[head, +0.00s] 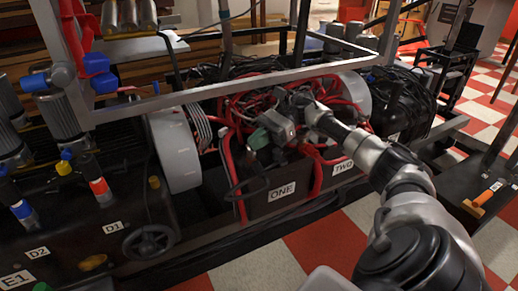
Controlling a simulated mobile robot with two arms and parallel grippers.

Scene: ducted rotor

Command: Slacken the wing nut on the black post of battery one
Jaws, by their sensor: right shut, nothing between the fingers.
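Battery one (258,207) is a black box with a white "ONE" label on its front, in the middle of the head view. Red and black cables crowd its top. My right gripper (275,131) is over the top of battery one, among the cables, and is shut with nothing held. A small green piece (258,138) shows beside it. I cannot make out the wing nut or the black post; the gripper and cables cover that area. My left gripper is not in view.
Battery two, labelled "TWO" (343,167), stands just right of battery one. A large grey disc (173,150) stands left. A black handwheel (150,242) is at lower left. The checkered floor in front is clear.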

